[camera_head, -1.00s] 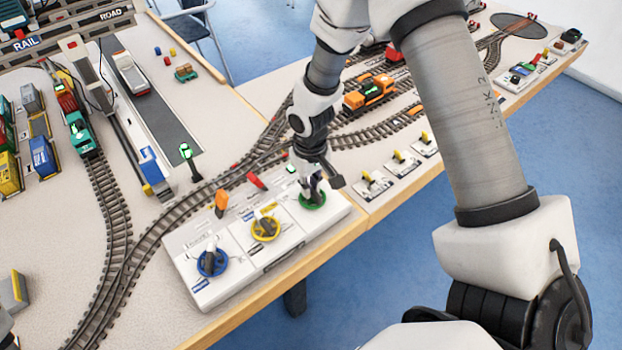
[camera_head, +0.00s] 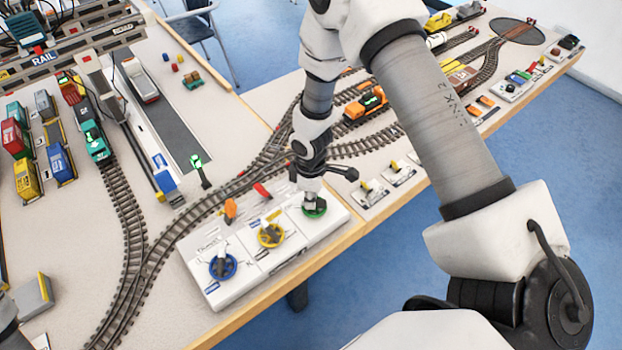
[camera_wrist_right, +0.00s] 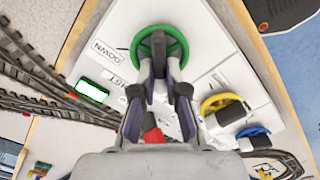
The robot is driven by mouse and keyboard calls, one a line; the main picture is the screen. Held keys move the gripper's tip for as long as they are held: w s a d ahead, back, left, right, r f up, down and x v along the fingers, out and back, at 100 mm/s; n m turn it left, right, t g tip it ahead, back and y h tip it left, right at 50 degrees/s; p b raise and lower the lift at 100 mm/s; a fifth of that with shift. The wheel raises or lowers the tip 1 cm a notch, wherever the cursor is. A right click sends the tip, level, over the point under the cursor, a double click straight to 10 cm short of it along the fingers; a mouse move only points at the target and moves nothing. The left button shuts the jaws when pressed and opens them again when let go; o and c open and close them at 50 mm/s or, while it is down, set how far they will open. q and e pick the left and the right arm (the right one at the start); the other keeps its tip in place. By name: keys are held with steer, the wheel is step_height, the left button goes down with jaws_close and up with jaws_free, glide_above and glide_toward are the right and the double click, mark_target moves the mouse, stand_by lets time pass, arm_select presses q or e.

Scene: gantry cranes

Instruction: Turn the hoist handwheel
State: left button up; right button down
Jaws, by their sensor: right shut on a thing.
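The green handwheel (camera_head: 316,209) sits at the right end of a white control panel (camera_head: 262,262) by the table edge. My right gripper (camera_head: 311,196) comes down on the wheel from above. In the wrist view its fingers (camera_wrist_right: 160,82) are shut on the wheel's middle part and hide some of it. My left gripper is not clearly seen.
A yellow wheel (camera_head: 271,236) and a blue wheel (camera_head: 223,267) stand on the same panel, to the left. Orange (camera_head: 230,208) and red (camera_head: 262,190) levers are behind them. Curved track (camera_head: 160,248) runs close behind the panel. Small switch boxes (camera_head: 372,194) lie to the right.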

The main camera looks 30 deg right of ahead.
steer(key=shift+n, duration=0.6)
steer(key=c, duration=1.2)
jaws_free()
steer(key=shift+r, duration=0.1)
step_height(320, 180, up, 12)
